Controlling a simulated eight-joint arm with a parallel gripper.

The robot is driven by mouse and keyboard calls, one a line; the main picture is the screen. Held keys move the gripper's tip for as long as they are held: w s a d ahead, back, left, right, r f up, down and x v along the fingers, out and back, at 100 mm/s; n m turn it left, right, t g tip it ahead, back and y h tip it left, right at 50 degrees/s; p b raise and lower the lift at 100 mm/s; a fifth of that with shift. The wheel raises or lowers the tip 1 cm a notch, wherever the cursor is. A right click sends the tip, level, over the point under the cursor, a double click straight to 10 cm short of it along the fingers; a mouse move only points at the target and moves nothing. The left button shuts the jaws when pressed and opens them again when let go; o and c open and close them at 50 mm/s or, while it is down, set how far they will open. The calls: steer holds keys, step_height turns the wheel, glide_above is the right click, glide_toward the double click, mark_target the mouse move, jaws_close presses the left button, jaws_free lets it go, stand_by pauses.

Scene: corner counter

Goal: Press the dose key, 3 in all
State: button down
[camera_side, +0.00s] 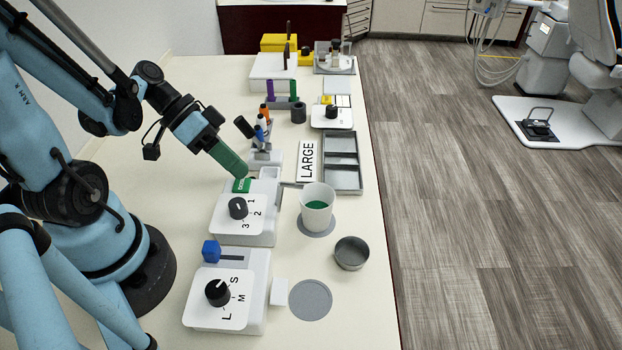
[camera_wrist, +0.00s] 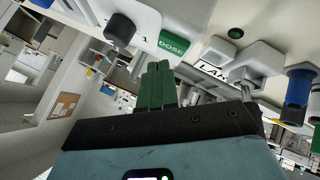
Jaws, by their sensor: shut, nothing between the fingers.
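The green dose key (camera_side: 241,186) is on the back end of a white dispenser (camera_side: 226,225) with a black knob (camera_side: 238,208) marked 1, 2, 3. In the wrist view the key (camera_wrist: 173,46) reads DOSE. My gripper (camera_side: 243,174) has green fingers, shut and empty, pointing down close above the key. In the wrist view the fingertips (camera_wrist: 159,66) are just beside the key's lettering; I cannot tell whether they touch it. A white cup (camera_side: 317,196) holding green liquid stands on a grey disc (camera_side: 316,231) right of the dispenser.
A second white dispenser (camera_side: 240,318) with an S, M, L knob and blue key (camera_side: 211,251) is in front. A LARGE card (camera_side: 307,160), grey tray (camera_side: 343,178), metal dish (camera_side: 351,253) and bottle rack (camera_side: 264,158) are nearby. The counter's right edge is free.

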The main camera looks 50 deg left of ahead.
mark_target(238, 182)
steer(key=shift+f, duration=0.15)
stand_by(0.3)
steer(key=shift+f, duration=0.3)
steer(key=shift+f, duration=0.4)
stand_by(0.6)
steer(key=shift+r, duration=0.85)
steer(key=shift+r, duration=2.5)
steer(key=shift+f, duration=0.1)
